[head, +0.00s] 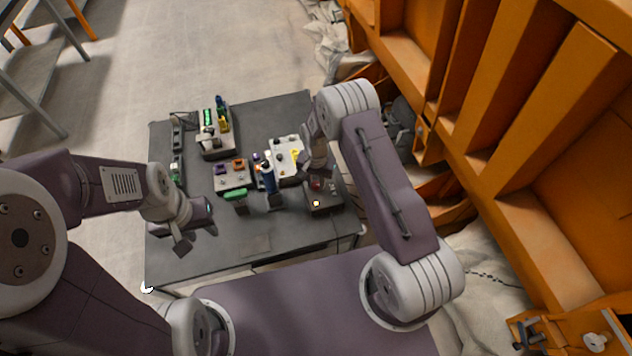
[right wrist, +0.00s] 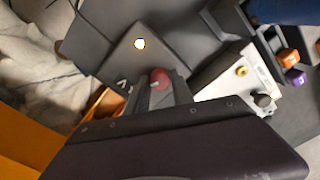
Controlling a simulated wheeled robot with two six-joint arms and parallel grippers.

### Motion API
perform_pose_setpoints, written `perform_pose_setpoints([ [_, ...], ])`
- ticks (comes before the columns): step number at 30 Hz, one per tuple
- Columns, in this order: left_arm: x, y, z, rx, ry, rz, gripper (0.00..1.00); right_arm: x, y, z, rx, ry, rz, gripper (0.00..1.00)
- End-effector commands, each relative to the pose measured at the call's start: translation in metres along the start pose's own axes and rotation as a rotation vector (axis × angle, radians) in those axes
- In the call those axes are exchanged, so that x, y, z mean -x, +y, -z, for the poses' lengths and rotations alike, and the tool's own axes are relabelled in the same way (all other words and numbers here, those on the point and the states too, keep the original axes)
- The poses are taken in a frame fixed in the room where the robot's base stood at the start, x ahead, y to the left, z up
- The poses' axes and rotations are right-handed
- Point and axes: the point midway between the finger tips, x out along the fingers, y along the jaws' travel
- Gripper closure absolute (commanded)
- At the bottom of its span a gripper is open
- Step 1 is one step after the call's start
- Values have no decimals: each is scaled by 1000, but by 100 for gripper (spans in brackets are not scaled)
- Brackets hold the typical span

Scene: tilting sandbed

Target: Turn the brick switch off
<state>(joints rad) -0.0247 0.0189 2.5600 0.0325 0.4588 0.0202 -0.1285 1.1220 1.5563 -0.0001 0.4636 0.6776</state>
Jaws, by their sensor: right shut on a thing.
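The brick-red switch knob (right wrist: 160,79) shows in the right wrist view, between the fingers of my right gripper (right wrist: 158,92). It sits on a dark grey box (right wrist: 118,60) with a lit pale-yellow lamp (right wrist: 140,43). In the head view the dark box (head: 325,207) stands near the table's right front part, its lamp (head: 316,203) glowing. My right gripper (head: 318,180) is over the box, shut on the red knob, and partly hides it. My left gripper (head: 190,235) hangs empty over the table's left side; its finger gap is not clear.
The grey table (head: 185,267) has free room at its front left. A white panel (head: 284,160), a box with orange and purple knobs (head: 232,174), a blue bottle-like thing (head: 269,178) and a green-topped block (head: 235,195) stand nearby. Orange framework (head: 500,110) rises at the right.

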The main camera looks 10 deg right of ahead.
Motion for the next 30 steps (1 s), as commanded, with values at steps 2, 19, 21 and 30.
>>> perform_pose_setpoints([
  [2, -3, 0, 0, 0, 0, 0, 64, -1, 0, 0, 45, 1, 1, 100],
  [19, -19, 0, -2, 0, 0, 0, 64, 0, 0, 1, 561, 2, 1, 100],
  [21, -20, 0, -2, 0, 0, 0, 64, 0, 0, 1, 623, 2, 1, 100],
  [30, -24, 0, -2, 0, 0, 0, 64, 0, -1, 1, 840, 3, 1, 100],
])
